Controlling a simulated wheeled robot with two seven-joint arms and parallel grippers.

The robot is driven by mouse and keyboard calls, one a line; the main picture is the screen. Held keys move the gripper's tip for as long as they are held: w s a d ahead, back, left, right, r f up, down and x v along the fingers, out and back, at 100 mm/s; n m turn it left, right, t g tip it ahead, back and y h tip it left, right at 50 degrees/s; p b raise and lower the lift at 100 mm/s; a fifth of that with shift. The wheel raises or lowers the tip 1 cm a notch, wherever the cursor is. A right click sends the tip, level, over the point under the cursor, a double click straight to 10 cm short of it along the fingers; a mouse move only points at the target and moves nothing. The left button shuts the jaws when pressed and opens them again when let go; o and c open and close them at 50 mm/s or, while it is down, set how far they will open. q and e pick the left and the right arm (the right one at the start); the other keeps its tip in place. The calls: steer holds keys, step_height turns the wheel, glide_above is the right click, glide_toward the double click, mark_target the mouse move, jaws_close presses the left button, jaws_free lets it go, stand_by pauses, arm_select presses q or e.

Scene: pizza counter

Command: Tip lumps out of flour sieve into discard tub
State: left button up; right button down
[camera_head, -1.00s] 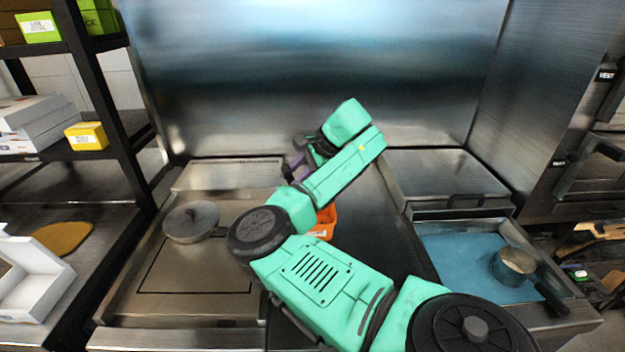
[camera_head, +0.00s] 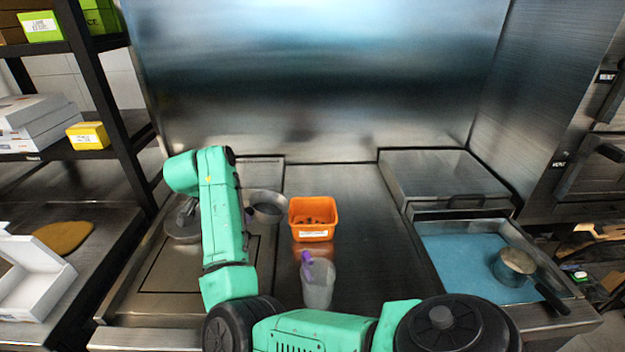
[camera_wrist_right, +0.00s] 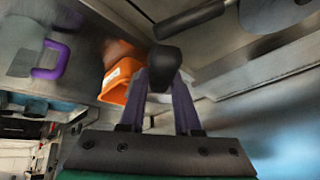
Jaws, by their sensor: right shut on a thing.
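The flour sieve (camera_head: 267,205) is a round grey metal bowl left of the discard tub in the head view. Its inside shows dark grey; I cannot make out any lumps. My right gripper (camera_head: 248,214) is at the sieve's left side, mostly hidden by my arm. In the right wrist view, its purple fingers (camera_wrist_right: 172,100) are shut on a black handle (camera_wrist_right: 164,62). The orange discard tub (camera_head: 314,235) has a white label and dark pieces inside; it also shows in the wrist view (camera_wrist_right: 117,82). Sieve and tub look close but apart. My left gripper is out of view.
A translucent jug (camera_head: 318,287) with a purple handle stands in front of the tub. A grey round pan (camera_head: 181,224) is partly behind my arm. A saucepan (camera_head: 513,266) sits on the blue surface (camera_head: 450,260) at right. The counter right of the tub is clear.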

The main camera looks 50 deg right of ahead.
steer(key=shift+w+a+f+n+g+h, duration=0.15)
steer(key=shift+w+a+f+g+h, duration=0.3)
steer(key=shift+a+f+h, duration=0.3)
steer(key=shift+w+a+f+n+g+h, duration=0.15)
steer(key=shift+w+a+f+g+h, duration=0.3)
steer(key=shift+a+h, duration=0.35)
step_height(320, 180, up, 6)
steer(key=p, duration=0.6)
steer(key=shift+p, duration=0.4)
steer(key=shift+w+f, duration=0.1)
